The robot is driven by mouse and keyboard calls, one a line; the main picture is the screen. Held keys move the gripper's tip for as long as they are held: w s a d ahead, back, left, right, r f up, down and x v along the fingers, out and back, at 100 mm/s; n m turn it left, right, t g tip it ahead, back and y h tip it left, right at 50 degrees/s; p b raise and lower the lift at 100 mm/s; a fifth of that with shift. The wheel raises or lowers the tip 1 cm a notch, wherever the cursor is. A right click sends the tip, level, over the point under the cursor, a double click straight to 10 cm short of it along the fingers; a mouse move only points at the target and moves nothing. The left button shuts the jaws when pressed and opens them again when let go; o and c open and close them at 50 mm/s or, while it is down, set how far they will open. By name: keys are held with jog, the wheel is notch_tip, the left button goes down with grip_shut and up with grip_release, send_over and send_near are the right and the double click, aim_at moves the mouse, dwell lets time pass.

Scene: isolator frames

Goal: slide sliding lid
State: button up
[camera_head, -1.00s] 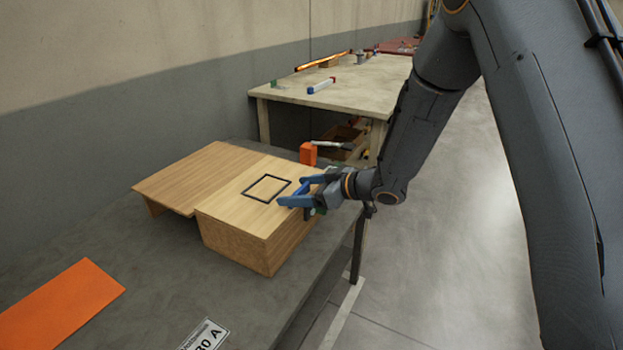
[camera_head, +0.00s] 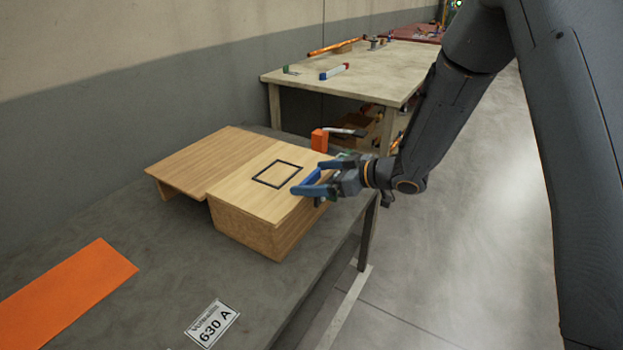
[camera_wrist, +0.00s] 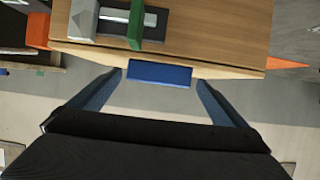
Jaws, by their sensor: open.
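A pale wooden box (camera_head: 250,234) stands on the grey table, with a black square outline on its top (camera_head: 290,191). A slightly darker wooden panel (camera_head: 195,165) adjoins the top and extends left beyond the box; I cannot tell which panel is the sliding lid. My gripper (camera_head: 307,178) has blue fingers and is open at the box's right edge. In the wrist view, my gripper (camera_wrist: 160,82) has one finger on each side of a small blue block (camera_wrist: 160,73) at the wooden edge (camera_wrist: 220,69). Visible gaps separate the fingers from the block.
An orange sheet (camera_head: 65,293) and a 630 A label (camera_head: 212,324) lie on the grey table (camera_head: 150,260). An orange block (camera_head: 319,140) stands behind the box. A second table (camera_head: 350,80) with tools is farther back. A grey and green object (camera_wrist: 120,22) shows over the wood.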

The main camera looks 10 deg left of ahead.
jog(key=v, duration=0.6)
jog(key=shift+s+d, duration=0.15)
jog(key=shift+d, duration=0.05)
jog(key=d+r+m+t+h+p, duration=0.1)
jog(key=d+m+t+h, duration=0.2)
jog(key=d+m+h, duration=1.15)
jog(key=s+d+g+y, duration=0.1)
jog(key=s+d+g, duration=0.2)
jog(key=s, duration=1)
jog(key=s+d+g+y+p, duration=0.1)
jog(key=s+d+g, duration=0.3)
jog(key=s+d, duration=0.5)
jog(key=s+r, duration=0.1)
jog(key=s, duration=0.2)
jog(key=shift+s+g, duration=0.3)
jog(key=shift+s, duration=0.05)
